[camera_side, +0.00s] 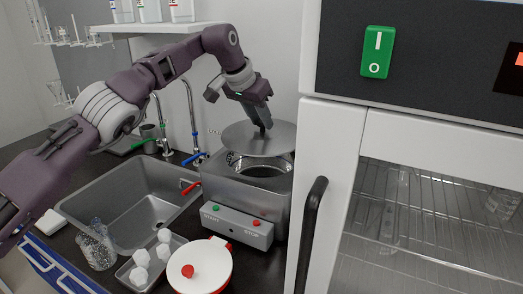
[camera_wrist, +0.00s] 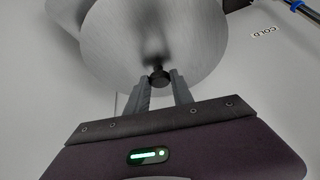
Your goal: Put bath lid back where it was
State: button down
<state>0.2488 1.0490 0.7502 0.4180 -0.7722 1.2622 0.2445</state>
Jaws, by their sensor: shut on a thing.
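The bath lid (camera_side: 252,139) is a round grey metal disc with a small dark knob (camera_wrist: 159,76) at its middle. My gripper (camera_side: 264,127) is shut on the knob and holds the lid tilted above the back of the bath. The lid (camera_wrist: 130,40) fills the upper part of the wrist view, with the fingers on both sides of the knob. The bath (camera_side: 240,190) is a square metal box with a round opening (camera_side: 262,168), a green START and a red STOP button. The opening is partly uncovered in front of the lid. Whether the lid touches the bath cannot be told.
A sink (camera_side: 135,205) with taps lies left of the bath. A white pot with a red-knobbed lid (camera_side: 205,268), a tray of white pieces (camera_side: 150,262) and a glass beaker (camera_side: 97,247) stand in front. A white cabinet (camera_side: 345,140) with a dark handle closes off the right.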

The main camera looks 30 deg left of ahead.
aim_at(259, 133)
jog(key=shift+f, duration=2.3)
jog(key=shift+f, duration=0.6)
jog(key=c, duration=1.1)
grip_release()
jog(key=shift+r, duration=0.25)
jog(key=v, duration=1.2)
jog(key=shift+r, duration=0.3)
jog(key=shift+s, duration=0.1)
